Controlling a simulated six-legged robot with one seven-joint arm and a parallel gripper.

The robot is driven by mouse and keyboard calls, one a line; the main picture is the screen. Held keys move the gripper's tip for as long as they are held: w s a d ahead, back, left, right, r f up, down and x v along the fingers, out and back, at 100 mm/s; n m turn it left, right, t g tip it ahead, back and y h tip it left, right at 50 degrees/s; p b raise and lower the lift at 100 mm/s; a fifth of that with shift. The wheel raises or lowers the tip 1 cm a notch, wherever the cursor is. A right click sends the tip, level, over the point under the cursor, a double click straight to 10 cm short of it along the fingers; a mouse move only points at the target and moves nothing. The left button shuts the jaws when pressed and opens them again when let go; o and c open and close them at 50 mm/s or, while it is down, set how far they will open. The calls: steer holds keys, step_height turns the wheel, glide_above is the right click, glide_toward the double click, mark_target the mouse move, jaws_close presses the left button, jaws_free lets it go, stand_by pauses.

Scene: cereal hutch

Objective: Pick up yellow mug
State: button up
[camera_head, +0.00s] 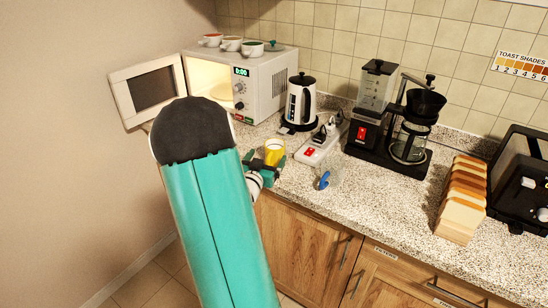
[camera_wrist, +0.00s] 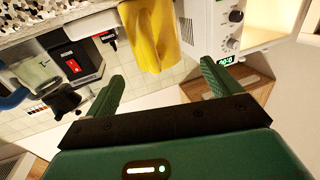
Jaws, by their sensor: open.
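The yellow mug (camera_head: 274,150) stands upright near the front edge of the speckled counter, in front of the microwave. My gripper (camera_head: 266,163) is right at the mug in the head view, its green fingers low around the near side. In the wrist view the mug (camera_wrist: 153,36) appears at the top centre, in line with the gap between the two fingers of my gripper (camera_wrist: 162,72). The fingers are apart with nothing clamped between them. I cannot tell how far the mug reaches between the fingertips. My arm hides part of the counter's left end.
The open microwave (camera_head: 238,88) stands behind, with several cups on top. A kettle (camera_head: 300,104), a power strip (camera_head: 318,149), a clear cup with a blue handle (camera_head: 328,176) and a coffee maker (camera_head: 400,125) are to the right. Sliced bread (camera_head: 463,200) is farther right.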

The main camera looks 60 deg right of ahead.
mark_target(271, 152)
steer(key=shift+w+d+f, duration=0.1)
steer(key=shift+d, duration=1.3)
steer(key=shift+d+f, duration=0.1)
steer(key=shift+d, duration=1.25)
steer(key=shift+r, duration=0.1)
steer(key=c, duration=1.4)
steer(key=shift+s+a+r, duration=1)
steer(key=shift+a+r, duration=1.1)
steer(key=shift+r, duration=0.05)
steer(key=shift+s+a+r, duration=1)
steer(key=shift+a+r, duration=1.1)
steer(key=shift+r, duration=0.05)
steer(key=shift+s+a+r, duration=1)
steer(key=shift+a+r, duration=1.1)
steer(key=shift+r, duration=0.05)
